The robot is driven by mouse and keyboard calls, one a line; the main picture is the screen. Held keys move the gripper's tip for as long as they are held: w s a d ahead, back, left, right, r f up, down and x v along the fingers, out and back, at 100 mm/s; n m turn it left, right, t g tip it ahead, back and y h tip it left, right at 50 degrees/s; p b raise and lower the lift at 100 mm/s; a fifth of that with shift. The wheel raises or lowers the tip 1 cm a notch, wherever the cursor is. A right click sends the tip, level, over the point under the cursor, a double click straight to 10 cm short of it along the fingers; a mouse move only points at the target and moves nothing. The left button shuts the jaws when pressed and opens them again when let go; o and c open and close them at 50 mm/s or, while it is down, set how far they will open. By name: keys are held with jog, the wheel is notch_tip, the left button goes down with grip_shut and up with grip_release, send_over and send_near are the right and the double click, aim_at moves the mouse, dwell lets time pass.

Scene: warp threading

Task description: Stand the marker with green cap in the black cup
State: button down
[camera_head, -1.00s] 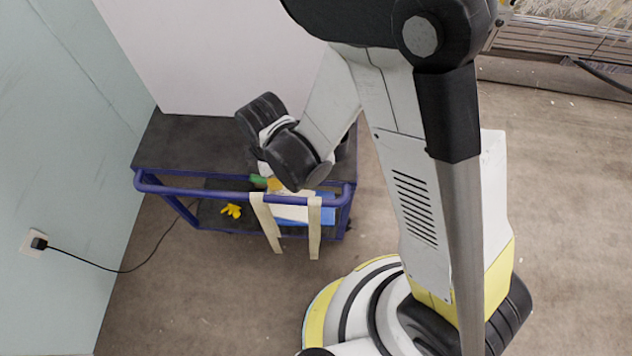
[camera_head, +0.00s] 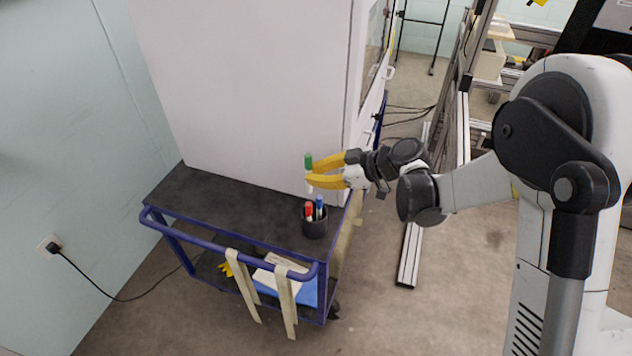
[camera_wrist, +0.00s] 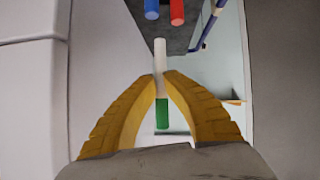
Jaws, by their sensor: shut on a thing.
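The marker with green cap (camera_head: 309,162) is upright in the head view, green end up and white body pointing down. My gripper (camera_head: 312,173) reaches in from the right with its yellow fingers shut on it. The black cup (camera_head: 315,226) stands on the cart top below the marker, with a clear gap between them. It holds a red marker (camera_head: 309,209) and a blue marker (camera_head: 320,203). In the wrist view the held marker (camera_wrist: 161,58) is between the fingertips (camera_wrist: 160,78); the blue (camera_wrist: 152,9) and red (camera_wrist: 177,11) ends show at the top.
The cup is near the right end of the dark cart top (camera_head: 225,203). A large white cabinet (camera_head: 240,90) stands close behind. A blue rail (camera_head: 220,246) with hanging straps (camera_head: 286,300) runs along the front. The left of the cart top is clear.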

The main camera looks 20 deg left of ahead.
aim_at(319, 201)
jog(key=shift+f+b, duration=3.75)
jog(key=shift+f, duration=1.5)
jog(key=c, duration=1.5)
grip_release()
jog(key=v, duration=1.2)
jog(key=shift+s, duration=0.1)
jog(key=s+d+r+m+t+h, duration=0.1)
jog(key=s+d+r+m+h, duration=0.1)
jog(key=s+d+m+h, duration=0.2)
jog(key=s+d+r+m+t+h, duration=0.2)
jog(key=s+d+m, duration=0.6)
jog(key=d, duration=0.4)
jog(key=s+d+r+m+t+h, duration=0.2)
jog(key=s+d+m+h, duration=0.3)
jog(key=d, duration=0.4)
jog(key=shift+s+r+m+h, duration=0.45)
jog(key=shift+s+r, duration=0.4)
jog(key=shift+s, duration=0.35)
